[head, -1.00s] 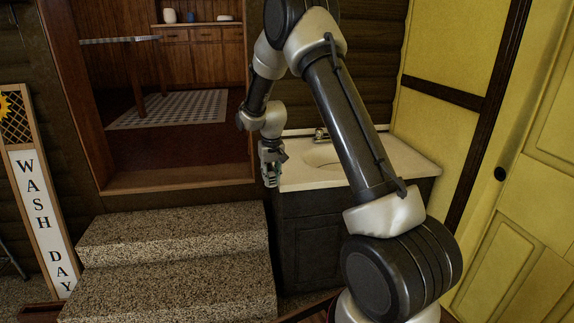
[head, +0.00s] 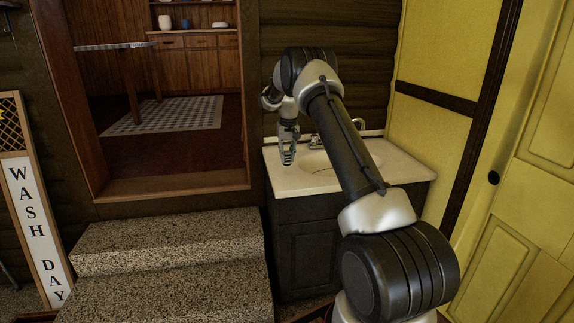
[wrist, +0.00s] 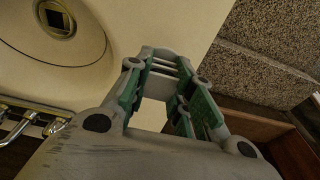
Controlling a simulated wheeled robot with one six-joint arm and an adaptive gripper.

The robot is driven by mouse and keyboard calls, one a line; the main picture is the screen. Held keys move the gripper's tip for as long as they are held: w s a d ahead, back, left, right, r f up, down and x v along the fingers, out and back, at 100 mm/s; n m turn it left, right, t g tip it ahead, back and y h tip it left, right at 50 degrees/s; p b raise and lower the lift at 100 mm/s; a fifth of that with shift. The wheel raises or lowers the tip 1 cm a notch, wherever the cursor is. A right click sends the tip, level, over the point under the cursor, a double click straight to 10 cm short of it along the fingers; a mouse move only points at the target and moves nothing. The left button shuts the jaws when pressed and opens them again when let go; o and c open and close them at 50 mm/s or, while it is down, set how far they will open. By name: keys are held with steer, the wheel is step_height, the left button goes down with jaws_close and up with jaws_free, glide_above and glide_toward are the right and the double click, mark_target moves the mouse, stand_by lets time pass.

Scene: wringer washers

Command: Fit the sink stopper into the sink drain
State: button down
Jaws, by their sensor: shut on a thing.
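My gripper (head: 288,160) points down over the left part of the pale sink counter, left of the basin (head: 316,168). In the wrist view my gripper (wrist: 168,72) shows green-padded fingers with a gap between them farther back. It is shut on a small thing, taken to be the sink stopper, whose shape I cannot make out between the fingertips. The sink drain (wrist: 57,18) is a dark round fitting with a squarish centre, in the basin at the upper left of the wrist view, apart from the fingers. In the head view my arm hides part of the basin.
A metal faucet (head: 315,141) stands at the back of the counter (head: 400,170); its handles show in the wrist view (wrist: 30,120). Speckled steps (head: 165,240) lie to the left. A yellow wall and door (head: 530,150) stand to the right.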

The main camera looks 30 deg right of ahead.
mark_target(287, 161)
step_height(287, 161, down, 4)
steer(key=shift+f, duration=0.1)
steer(key=shift+f, duration=0.1)
steer(key=c, duration=1.3)
jaws_free()
steer(key=shift+o, duration=0.2)
